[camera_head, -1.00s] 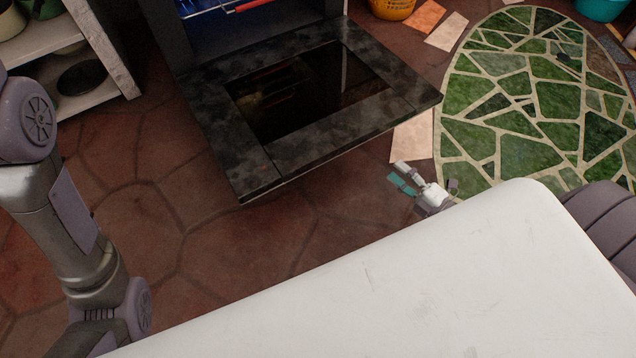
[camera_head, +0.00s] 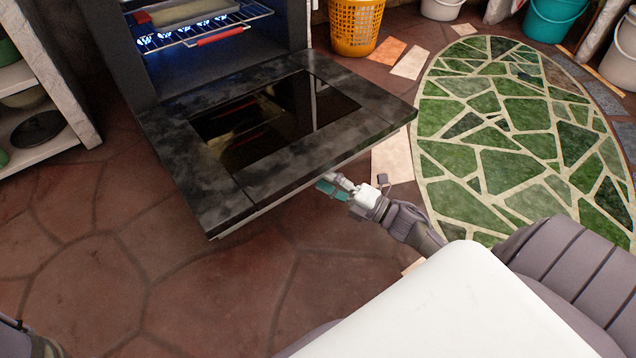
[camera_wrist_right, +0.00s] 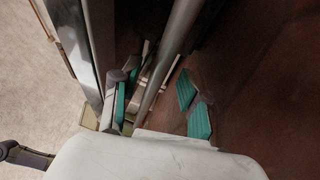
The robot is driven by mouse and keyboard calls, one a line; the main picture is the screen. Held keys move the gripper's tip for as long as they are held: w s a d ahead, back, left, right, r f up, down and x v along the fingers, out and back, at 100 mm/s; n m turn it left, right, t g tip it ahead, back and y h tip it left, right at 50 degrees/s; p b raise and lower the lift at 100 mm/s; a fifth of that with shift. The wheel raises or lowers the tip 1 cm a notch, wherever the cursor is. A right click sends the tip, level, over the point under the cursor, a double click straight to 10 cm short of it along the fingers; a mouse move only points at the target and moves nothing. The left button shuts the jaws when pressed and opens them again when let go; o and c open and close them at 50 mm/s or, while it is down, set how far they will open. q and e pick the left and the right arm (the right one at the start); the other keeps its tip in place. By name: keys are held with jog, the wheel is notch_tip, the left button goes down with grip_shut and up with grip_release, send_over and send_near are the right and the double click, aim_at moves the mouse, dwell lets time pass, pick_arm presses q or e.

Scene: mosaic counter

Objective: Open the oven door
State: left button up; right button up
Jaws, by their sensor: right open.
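The oven (camera_head: 225,65) stands at the upper left in the head view. Its dark door (camera_head: 210,195) is folded down, about level, with a glass pane in the middle. My right gripper (camera_head: 335,186) is just beyond the door's front edge, partly beneath it. In the right wrist view, my right gripper (camera_wrist_right: 158,106) is open, with teal pads on both sides of a long grey bar (camera_wrist_right: 180,40), which seems to be the door handle. I cannot tell whether the pads touch it. My left gripper is out of view.
Inside the oven is a wire rack (camera_head: 205,32) holding a pan. A shelf unit (camera_head: 55,75) stands at the left. An orange basket (camera_head: 354,25) and a green mosaic oval (camera_head: 510,130) lie to the right. The tiled floor before the door is clear.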

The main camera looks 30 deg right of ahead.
jog(key=shift+b+x, duration=0.4)
jog(key=shift+x, duration=0.95)
grip_shut()
